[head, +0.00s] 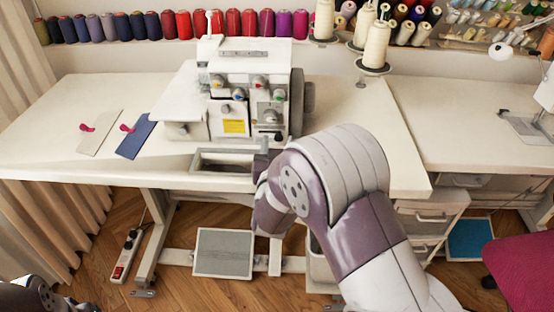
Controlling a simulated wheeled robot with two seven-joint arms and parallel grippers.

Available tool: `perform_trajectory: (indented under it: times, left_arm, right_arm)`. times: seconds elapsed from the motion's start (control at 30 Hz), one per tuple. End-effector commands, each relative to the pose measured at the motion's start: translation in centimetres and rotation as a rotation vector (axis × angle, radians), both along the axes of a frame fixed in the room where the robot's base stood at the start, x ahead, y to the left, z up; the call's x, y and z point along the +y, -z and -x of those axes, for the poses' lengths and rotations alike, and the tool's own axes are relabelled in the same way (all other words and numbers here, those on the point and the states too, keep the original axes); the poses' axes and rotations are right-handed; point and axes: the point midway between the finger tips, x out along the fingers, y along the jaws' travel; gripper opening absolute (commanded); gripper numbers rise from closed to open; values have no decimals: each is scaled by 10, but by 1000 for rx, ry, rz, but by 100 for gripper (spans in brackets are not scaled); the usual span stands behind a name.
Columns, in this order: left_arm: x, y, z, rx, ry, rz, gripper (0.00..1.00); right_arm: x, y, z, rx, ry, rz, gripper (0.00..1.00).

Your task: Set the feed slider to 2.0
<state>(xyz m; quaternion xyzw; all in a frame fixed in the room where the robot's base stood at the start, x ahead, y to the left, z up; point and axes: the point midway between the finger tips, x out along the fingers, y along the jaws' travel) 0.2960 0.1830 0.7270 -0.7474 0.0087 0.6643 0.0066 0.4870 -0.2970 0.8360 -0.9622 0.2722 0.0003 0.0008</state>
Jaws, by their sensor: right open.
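The white overlock sewing machine (246,95) stands on the table, with coloured dials on its front and a yellow label. I cannot make out the feed slider or its scale at this size. My right arm comes in from the lower right and reaches up to the machine's lower right front. My right gripper (262,158) is open just in front of the machine's base, largely hidden by my own wrist. I cannot tell whether it touches the machine. Only a dark part of my left arm shows at the lower left corner; its gripper is out of view.
The white table (70,155) has a recessed tray (222,161) in front of the machine. Two fabric pieces lie at left: beige (100,132) and blue (135,137). Thread cones (376,47) stand behind at right. A grey pedal (223,252) and a power strip (126,256) are on the floor.

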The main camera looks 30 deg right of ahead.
Motion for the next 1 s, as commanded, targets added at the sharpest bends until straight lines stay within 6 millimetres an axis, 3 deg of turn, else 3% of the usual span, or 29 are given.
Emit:
perform_trajectory:
  times: [0.3, 0.43, 0.6, 1.0]
  left_arm:
    - [0, -15, 0, 0, 0, 0, 43]
    - [0, -17, 0, 0, 0, 0, 43]
    - [0, -18, 0, 0, 0, 0, 43]
    - [0, -18, 0, 0, 0, 0, 43]
  right_arm:
    - [43, -2, 68, 2, -7, 1, 48]
    - [54, -1, 86, 1, -5, 0, 48]
    - [58, -1, 95, 0, 0, 1, 48]
    - [57, 0, 95, 0, 1, 1, 48]
